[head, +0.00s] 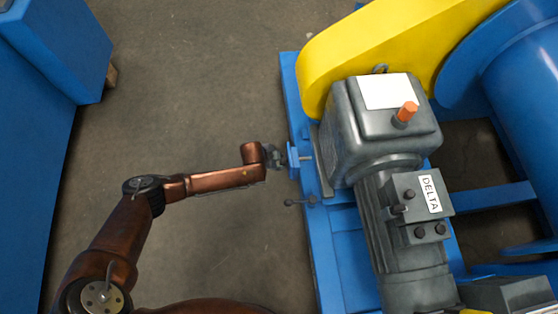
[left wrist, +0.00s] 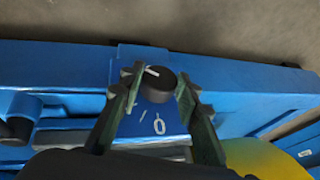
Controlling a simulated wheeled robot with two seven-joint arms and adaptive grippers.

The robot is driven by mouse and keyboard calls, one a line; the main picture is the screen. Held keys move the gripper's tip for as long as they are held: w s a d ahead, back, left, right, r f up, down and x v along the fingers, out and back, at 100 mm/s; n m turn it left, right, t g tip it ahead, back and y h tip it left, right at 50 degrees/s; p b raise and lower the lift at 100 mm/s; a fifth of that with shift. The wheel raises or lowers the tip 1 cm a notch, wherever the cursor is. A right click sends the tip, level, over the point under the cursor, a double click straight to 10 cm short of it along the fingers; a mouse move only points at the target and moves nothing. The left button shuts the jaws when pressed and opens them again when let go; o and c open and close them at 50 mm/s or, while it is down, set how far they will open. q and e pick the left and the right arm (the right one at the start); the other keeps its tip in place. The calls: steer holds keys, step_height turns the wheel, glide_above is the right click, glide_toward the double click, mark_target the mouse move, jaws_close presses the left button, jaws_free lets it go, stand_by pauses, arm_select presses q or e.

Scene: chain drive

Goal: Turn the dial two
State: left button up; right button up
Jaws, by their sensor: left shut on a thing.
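The dial (left wrist: 157,86) is a black round knob with a white pointer line, seen in the left wrist view. It sits on a blue plate (left wrist: 134,124) with a white 0 and a slanted white mark beside it. The pointer slants to the upper left, away from the 0. My left gripper (left wrist: 158,90) has one finger on each side of the dial and is shut on it. In the head view my left gripper (head: 275,157) is at a small blue bracket (head: 293,157) on the machine's left edge; the dial is hidden there. My right gripper is not in view.
A grey gearbox (head: 380,135) with an orange cap (head: 407,111) stands right of the bracket, below a yellow guard (head: 350,45). A motor box labelled DELTA (head: 430,194) is nearer. A small lever (head: 300,202) sits below the bracket. Bare floor (head: 190,90) lies left.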

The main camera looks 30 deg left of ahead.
arm_select(q)
steer(key=g+h, duration=0.1)
steer(key=g, duration=0.1)
steer(key=n+g+h, duration=0.1)
steer(key=g, duration=0.1)
steer(key=shift+w+a+h, duration=0.15)
steer(key=shift+w+h, duration=0.05)
steer(key=shift+h, duration=0.2)
steer(key=shift+f+g, duration=0.1)
steer(key=shift+g, duration=0.4)
stand_by(0.4)
steer(key=o, duration=1.2)
steer(key=shift+c, duration=0.2)
steer(key=shift+a, duration=0.1)
steer(key=v, duration=1.2)
steer(key=shift+a, duration=0.15)
